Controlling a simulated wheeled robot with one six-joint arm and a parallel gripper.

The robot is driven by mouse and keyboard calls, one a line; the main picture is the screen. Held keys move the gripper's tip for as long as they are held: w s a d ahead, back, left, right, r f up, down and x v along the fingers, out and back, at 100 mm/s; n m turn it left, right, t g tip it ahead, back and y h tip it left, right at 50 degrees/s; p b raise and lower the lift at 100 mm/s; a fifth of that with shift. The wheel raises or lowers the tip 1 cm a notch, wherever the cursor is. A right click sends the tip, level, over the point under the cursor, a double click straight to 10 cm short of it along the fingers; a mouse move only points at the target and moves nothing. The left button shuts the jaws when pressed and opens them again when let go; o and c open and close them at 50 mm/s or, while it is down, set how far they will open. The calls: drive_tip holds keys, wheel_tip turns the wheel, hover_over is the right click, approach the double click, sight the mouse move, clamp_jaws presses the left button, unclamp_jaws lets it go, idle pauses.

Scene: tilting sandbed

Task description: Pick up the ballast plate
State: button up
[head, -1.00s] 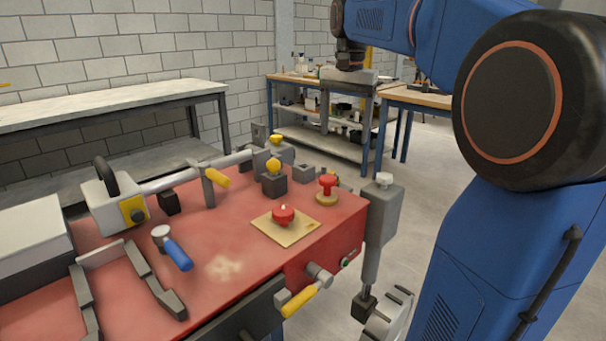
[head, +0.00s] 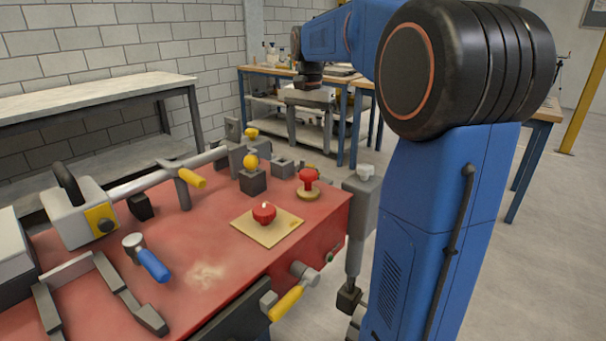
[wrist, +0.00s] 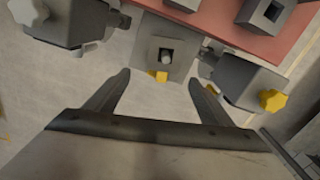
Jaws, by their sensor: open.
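Two low red-topped pieces stand on the red bench top (head: 185,255): a red knob (head: 264,213) on a thin tan square sheet (head: 285,229), and a red knob (head: 308,176) on a round brass-coloured base (head: 308,194) near the right corner. I cannot tell which of these, if either, is the ballast plate. My gripper (head: 309,125) hangs pointing down beyond the bench's back right, apart from both. In the wrist view its fingers (wrist: 160,78) are apart and nothing is between them. Neither red knob shows there.
A blue-handled tool (head: 152,264), a grey bracket (head: 105,278) and a pipe with a yellow handle (head: 192,179) crowd the bench's left and back. A yellow-handled lever (head: 287,302) juts from its front. The wrist view shows a grey socketed block (wrist: 165,48) below the fingers.

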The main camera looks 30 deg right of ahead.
sight(307, 167)
drive_tip(key=shift+w+a+f, duration=0.1)
drive_tip(key=shift+w+f, duration=0.05)
drive_tip(key=shift+f, duration=1.7)
drive_tip(key=shift+w+a+f, duration=0.1)
drive_tip(key=shift+w+f, duration=0.05)
drive_tip(key=shift+f, duration=1.7)
drive_tip(key=c, duration=1.2)
drive_tip(key=shift+o, duration=0.2)
drive_tip(key=shift+r, duration=0.15)
wheel_tip(307, 167, up, 16)
drive_tip(key=shift+r, duration=0.15)
